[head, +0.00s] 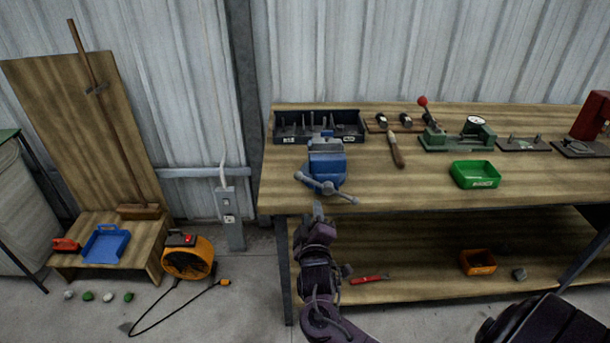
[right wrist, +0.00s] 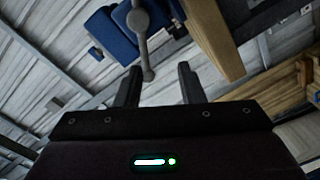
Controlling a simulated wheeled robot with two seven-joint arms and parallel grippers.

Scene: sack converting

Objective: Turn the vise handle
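The blue vise (head: 327,160) sits on the left front part of the workbench (head: 420,195). Its grey handle (head: 338,193) is a slanted bar with ball ends across the vise's front, its right end lower. My right gripper (head: 318,211) is just below the handle, in front of the bench edge. In the right wrist view its two fingers (right wrist: 161,84) stand apart. The handle (right wrist: 143,45) hangs from the blue vise (right wrist: 112,32), its ball end at the gap between the fingertips, nearer the left one. I cannot tell whether they touch. My left gripper is out of view.
A black tool tray (head: 318,139) stands behind the vise. A brush (head: 396,152), a green bin (head: 476,175) and a green press (head: 458,135) stand to the right. The lower shelf holds a red tool (head: 370,279) and an orange bin (head: 477,262).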

